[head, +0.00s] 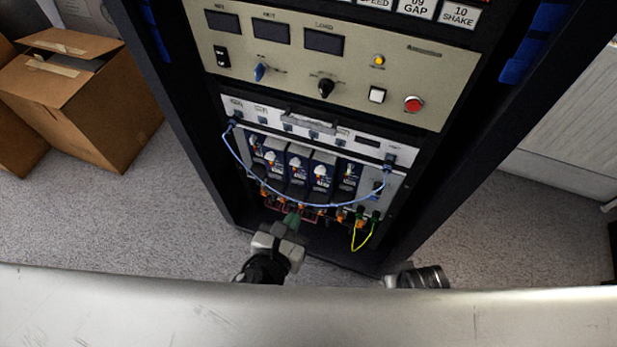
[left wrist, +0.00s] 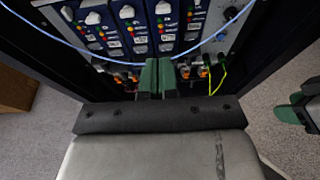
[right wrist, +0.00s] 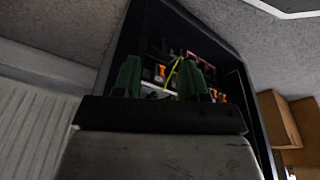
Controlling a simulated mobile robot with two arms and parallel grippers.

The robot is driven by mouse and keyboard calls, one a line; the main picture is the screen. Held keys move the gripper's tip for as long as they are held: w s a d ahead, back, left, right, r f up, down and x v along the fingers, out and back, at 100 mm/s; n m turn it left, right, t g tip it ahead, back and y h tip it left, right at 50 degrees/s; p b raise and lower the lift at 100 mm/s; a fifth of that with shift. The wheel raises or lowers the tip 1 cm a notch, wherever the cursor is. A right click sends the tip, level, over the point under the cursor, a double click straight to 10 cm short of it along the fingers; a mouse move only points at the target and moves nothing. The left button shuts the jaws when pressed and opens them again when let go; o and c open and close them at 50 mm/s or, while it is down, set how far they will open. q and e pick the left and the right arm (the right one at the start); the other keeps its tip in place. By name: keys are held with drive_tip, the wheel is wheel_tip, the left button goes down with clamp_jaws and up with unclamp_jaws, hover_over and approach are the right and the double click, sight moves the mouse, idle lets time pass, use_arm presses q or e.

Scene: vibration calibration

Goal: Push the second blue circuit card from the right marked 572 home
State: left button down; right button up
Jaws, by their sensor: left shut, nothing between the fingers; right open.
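A row of several blue circuit cards with white handles stands in a rack bay; the second from the right appears to be this card (head: 321,174). Its number is too small to read. Blue cards also fill the top of the left wrist view, one of them (left wrist: 128,17) just left of the fingers. My left gripper (head: 292,217) is shut and empty, its green fingers (left wrist: 157,75) pointing at the row's lower edge. I cannot tell whether they touch anything. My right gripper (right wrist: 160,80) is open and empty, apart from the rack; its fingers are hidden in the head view.
A blue cable (head: 247,178) hangs in a loop across the card fronts. Orange connectors and a yellow-green wire (head: 364,238) sit below. A control panel (head: 340,85) with knobs and buttons is above. Dark rack posts flank the bay. Cardboard boxes (head: 75,100) stand left.

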use_arm(q)
drive_tip(key=b, duration=0.2)
approach(318, 164)
drive_tip(key=w+d+f, duration=0.2)
drive_tip(key=w+f, duration=0.1)
drive_tip(key=shift+w, duration=0.8)
use_arm(e)
drive_tip(key=w+v, duration=0.2)
drive_tip(key=v, duration=0.6)
drive_tip(key=shift+r+t, duration=0.25)
drive_tip(key=shift+t, duration=0.05)
drive_tip(key=shift+s, duration=0.15)
use_arm(q)
drive_tip(key=w, duration=0.1)
drive_tip(key=w+d+p, duration=0.1)
drive_tip(key=w, duration=0.1)
drive_tip(key=shift+r, duration=0.1)
drive_tip(key=shift+w+a+r, duration=0.1)
drive_tip(key=shift+w, duration=0.05)
use_arm(e)
wheel_tip(318, 164, down, 4)
drive_tip(key=shift+a+r, duration=0.1)
drive_tip(key=shift+r, duration=0.1)
use_arm(q)
drive_tip(key=shift+r, duration=0.1)
